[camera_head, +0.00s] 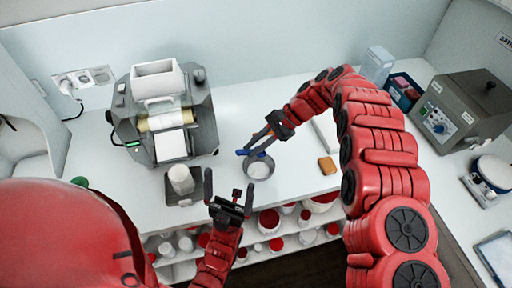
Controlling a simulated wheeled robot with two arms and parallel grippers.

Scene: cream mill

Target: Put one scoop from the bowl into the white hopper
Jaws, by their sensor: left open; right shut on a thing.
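The white hopper (157,82) sits on top of the dark grey mill (205,125) at the back left. The small metal bowl (270,170) stands near the table's front edge with white material in it. My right gripper (260,138) is shut on a blue scoop (244,152) at the bowl's far rim. The scoop's head is not clear, so I cannot tell whether it carries anything. My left gripper (228,192) is open and empty, to the left of the bowl and nearer the front edge.
A white jar (181,180) stands on a dark square base (184,201) in front of the mill. An orange-brown block (327,165) lies right of the bowl. A grey box device (465,110) stands at the right. Shelves with several jars are below the front edge.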

